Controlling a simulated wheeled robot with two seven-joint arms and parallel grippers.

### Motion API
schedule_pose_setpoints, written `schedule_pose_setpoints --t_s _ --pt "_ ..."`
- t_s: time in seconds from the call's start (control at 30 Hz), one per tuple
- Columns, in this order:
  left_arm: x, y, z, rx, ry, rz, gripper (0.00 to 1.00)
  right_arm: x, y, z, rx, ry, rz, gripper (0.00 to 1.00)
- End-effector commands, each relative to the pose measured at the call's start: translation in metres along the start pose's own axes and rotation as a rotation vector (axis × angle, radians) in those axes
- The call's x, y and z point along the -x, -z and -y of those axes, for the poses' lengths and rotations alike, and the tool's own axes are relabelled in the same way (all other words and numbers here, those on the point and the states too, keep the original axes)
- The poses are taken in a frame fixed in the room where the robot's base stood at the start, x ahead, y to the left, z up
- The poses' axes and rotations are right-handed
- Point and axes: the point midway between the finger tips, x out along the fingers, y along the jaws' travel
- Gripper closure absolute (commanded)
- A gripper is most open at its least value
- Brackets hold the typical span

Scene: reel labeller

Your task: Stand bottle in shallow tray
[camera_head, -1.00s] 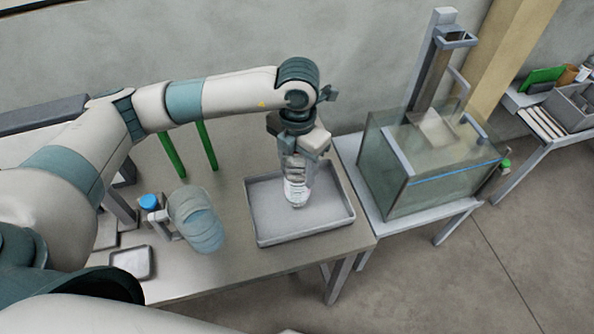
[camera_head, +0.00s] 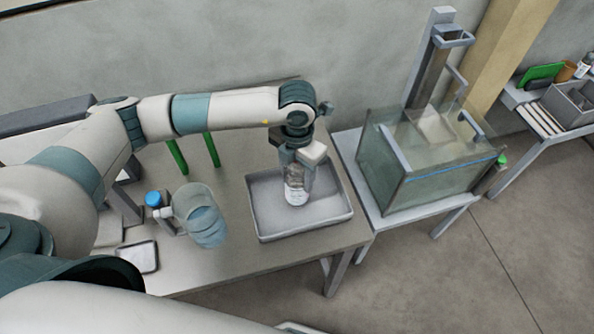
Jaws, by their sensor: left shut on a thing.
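A clear bottle (camera_head: 296,195) with a pale label stands roughly upright over the shallow grey tray (camera_head: 262,233). Its lower end shows inside the tray's outline; I cannot tell for sure whether it touches the tray floor. My left gripper (camera_head: 297,172) points down and is shut on the bottle's upper part, and its fingers hide the top. My right gripper is not in view.
A clear jug (camera_head: 200,213) and a blue-capped item (camera_head: 154,199) stand left of the tray. A small tray (camera_head: 136,257) lies near the table's front. A glass tank (camera_head: 430,165) stands on a table to the right. Two green posts (camera_head: 211,149) are behind.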

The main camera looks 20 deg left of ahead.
Motion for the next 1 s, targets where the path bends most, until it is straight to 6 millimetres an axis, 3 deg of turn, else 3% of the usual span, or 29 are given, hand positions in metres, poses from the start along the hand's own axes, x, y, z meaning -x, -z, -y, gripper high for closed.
schedule_pose_setpoints --t_s 0.3,0.33,0.4,0.87,1.0 --pt "-0.004 0.0 0.0 0.0 0.0 0.0 0.72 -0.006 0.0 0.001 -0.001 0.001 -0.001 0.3" --pt "-0.004 0.0 0.0 0.0 0.0 0.0 0.49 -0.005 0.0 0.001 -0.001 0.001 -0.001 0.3" --pt "-0.003 0.0 0.0 0.0 0.0 0.0 0.32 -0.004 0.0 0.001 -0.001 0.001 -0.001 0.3" --pt "0.001 0.0 0.0 0.0 0.0 0.0 0.32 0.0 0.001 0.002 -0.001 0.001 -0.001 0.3" --pt "0.009 -0.001 0.0 -0.001 0.001 0.003 0.32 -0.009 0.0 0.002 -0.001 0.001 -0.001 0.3"
